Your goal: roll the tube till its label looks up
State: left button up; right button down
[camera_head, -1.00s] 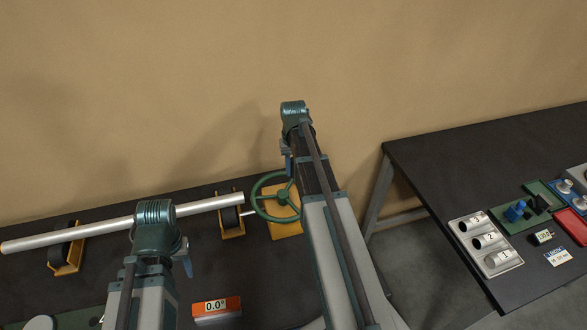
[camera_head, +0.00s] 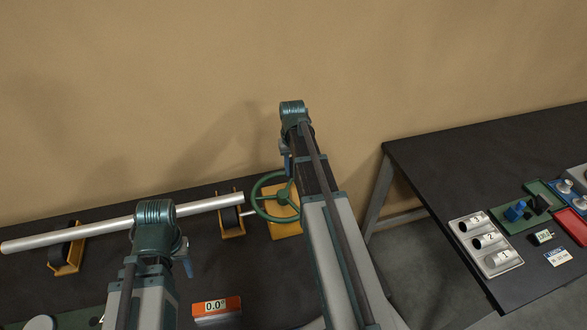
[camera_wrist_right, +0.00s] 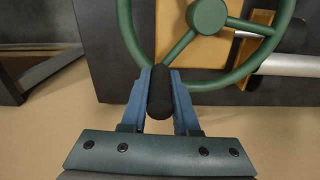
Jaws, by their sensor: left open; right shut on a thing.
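The silver tube (camera_head: 110,228) lies across two orange roller stands (camera_head: 68,258) on the left table, with an orange end at far left. No label shows on its visible side. A green handwheel (camera_head: 262,205) stands at the tube's right end on an orange block (camera_head: 287,222). My right gripper (camera_head: 287,168) is at the wheel; in the right wrist view its blue fingers (camera_wrist_right: 160,80) are shut on the wheel's black knob (camera_wrist_right: 160,95) at the rim. My left gripper (camera_head: 187,265) is open in front of the tube, apart from it; its fingers are partly hidden.
An orange readout box (camera_head: 216,307) showing 0.0° sits at the table front. A second dark table (camera_head: 430,170) at right holds a grey tray (camera_head: 487,266) with numbered holes and several small parts. A floor gap separates the tables. A tan wall stands behind.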

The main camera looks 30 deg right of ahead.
aim_at(257, 191)
jog(key=shift+w+a+n, duration=0.55)
jog(key=shift+n, duration=0.45)
jog(key=a+n, duration=0.1)
jog(key=w+n, duration=0.1)
jog(key=shift+a+n, duration=0.35)
jog(key=shift+n, duration=0.05)
jog(key=a+n, duration=0.2)
jog(key=shift+w+n, duration=0.3)
jog(key=shift+w, duration=0.1)
jog(key=a+n, duration=0.2)
jog(key=shift+n, duration=0.4)
jog(key=a+n, duration=0.2)
jog(key=shift+s+n, duration=0.1)
jog(key=shift+n, duration=0.2)
jog(key=a+n, duration=0.2)
jog(key=shift+s+n, duration=0.35)
jog(key=shift+n, duration=0.05)
jog(key=a+n, duration=0.1)
jog(key=s+n, duration=0.1)
jog(key=n, duration=0.1)
jog(key=shift+s+a, duration=0.25)
jog(key=shift+a, duration=0.15)
jog(key=shift+s+a, duration=0.25)
jog(key=shift+a, duration=0.05)
jog(key=shift+s, duration=0.1)
